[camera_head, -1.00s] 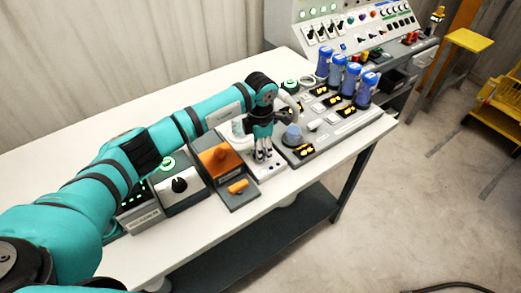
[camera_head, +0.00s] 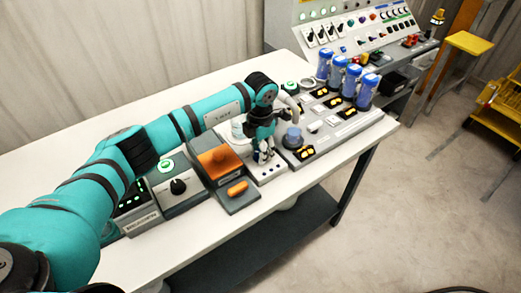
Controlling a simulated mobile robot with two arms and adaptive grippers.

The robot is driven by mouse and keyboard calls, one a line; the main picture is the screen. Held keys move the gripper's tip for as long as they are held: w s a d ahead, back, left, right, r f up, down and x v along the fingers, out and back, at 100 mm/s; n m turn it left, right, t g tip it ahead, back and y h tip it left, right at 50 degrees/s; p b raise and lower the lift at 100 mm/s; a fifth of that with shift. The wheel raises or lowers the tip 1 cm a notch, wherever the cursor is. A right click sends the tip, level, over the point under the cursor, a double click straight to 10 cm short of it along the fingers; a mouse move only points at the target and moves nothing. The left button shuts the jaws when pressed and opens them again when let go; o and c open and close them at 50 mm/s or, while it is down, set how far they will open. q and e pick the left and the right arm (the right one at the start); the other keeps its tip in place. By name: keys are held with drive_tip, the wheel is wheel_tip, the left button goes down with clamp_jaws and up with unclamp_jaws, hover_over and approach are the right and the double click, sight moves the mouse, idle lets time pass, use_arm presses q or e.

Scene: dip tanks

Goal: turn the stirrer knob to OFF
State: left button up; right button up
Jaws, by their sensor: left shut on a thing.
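The stirrer appears to be the white unit (camera_head: 270,172) with a pale round top, between the orange-topped box and the grey panel with rocker switches. My left gripper (camera_head: 263,156) points down over the front part of this unit. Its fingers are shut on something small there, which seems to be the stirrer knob. The fingers cover the knob, so its pointer and any OFF mark cannot be read. The right gripper is not in view.
Left of the stirrer stand the orange-topped box (camera_head: 218,160) and a white box with a black knob (camera_head: 178,186). To the right, a grey panel (camera_head: 335,135) carries yellow-lit switches and blue-capped cylinders (camera_head: 367,92). The table front edge lies close.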

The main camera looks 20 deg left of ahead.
use_arm(q)
drive_tip(key=o, duration=1.2)
drive_tip(key=shift+c, duration=0.2)
wheel_tip(320, 180, up, 12)
